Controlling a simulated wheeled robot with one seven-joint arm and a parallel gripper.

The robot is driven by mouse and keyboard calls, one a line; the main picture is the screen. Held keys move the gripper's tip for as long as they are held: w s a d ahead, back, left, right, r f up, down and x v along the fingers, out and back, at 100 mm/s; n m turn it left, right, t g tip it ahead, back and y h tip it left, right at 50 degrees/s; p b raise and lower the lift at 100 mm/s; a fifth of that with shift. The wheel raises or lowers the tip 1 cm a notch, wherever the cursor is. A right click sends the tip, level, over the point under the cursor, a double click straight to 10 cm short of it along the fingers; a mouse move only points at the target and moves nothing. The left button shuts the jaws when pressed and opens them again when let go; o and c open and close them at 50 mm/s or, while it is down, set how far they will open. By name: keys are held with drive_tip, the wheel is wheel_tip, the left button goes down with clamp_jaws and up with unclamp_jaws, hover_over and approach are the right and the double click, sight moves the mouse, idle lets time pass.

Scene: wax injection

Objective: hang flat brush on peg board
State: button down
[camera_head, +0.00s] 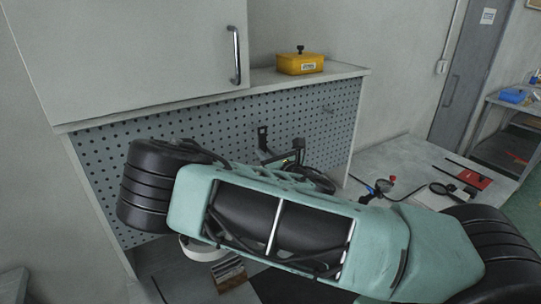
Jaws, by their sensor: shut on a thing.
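The grey peg board (215,117) stands behind my arm, under a shelf. A small black bracket or hook (263,136) sticks out from its middle. My gripper (285,160) is a dark shape close in front of the board, just below and right of that bracket, and mostly hidden behind my own teal arm. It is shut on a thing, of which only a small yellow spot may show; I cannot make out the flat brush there. Whether the held thing touches the bracket cannot be told.
A yellow box (300,63) stands on the shelf, right of a white cabinet (130,55). A brown brush-like thing (229,274) lies low behind my arm. The right worktop (400,158) holds a magnifier (451,190), a red item (467,178) and small tools.

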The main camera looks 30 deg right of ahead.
drive_tip(key=shift+w+r, duration=0.2)
drive_tip(key=shift+w, duration=0.95)
drive_tip(key=shift+w+f+b, duration=0.5)
drive_tip(key=shift+w+f, duration=0.05)
drive_tip(key=c, duration=1.2)
unclamp_jaws()
drive_tip(key=shift+s+f, duration=0.1)
drive_tip(key=s+p, duration=1)
drive_tip(key=s, duration=0.7)
drive_tip(key=shift+s+p, duration=0.15)
drive_tip(key=shift+p, duration=0.2)
